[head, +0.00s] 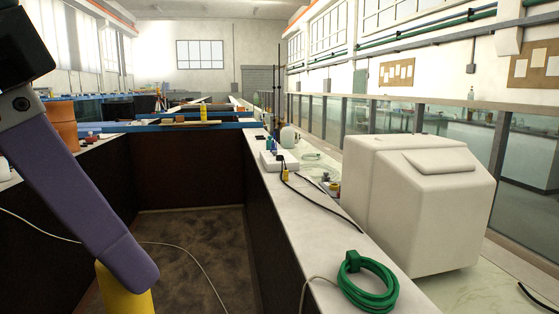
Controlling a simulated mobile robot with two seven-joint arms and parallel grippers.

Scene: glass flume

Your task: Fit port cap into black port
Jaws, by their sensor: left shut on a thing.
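My left arm comes in from the left, and its purple link slopes down to a yellow part at the bottom edge. The fingers of my left gripper do not show, and the picture ends below the yellow part. I cannot make out the port cap or the black port anywhere in the head view. My right arm and right gripper are not in the picture.
A pale counter (318,230) runs away on the right, bearing a green coiled hose (368,291) and a white box (279,161) with a black cable. A large cream housing (413,200) stands beside it. The dark floor (190,255) is clear except for a thin cable.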

